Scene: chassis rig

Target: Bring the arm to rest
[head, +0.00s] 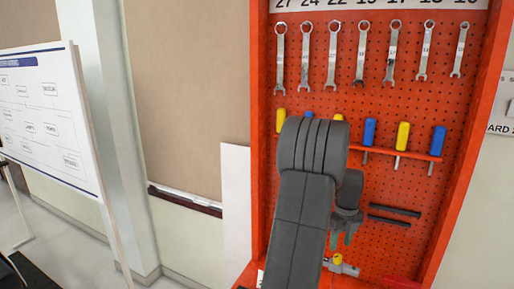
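My dark grey arm rises in front of the red tool board (408,105) and bends over at the top. My gripper (343,238) hangs on the right side of the arm, pointing down, in front of the lower part of the board. The arm partly covers it, and its fingers are too small and dark to tell whether they are open or shut. I see nothing clearly held in it.
Several wrenches (392,55) hang along the board's top. Screwdrivers (402,138) stand in a red rack (420,155) below. Two black bars (394,210) are at the right. A grey and yellow tool (341,266) lies below the gripper. A whiteboard (45,120) stands left.

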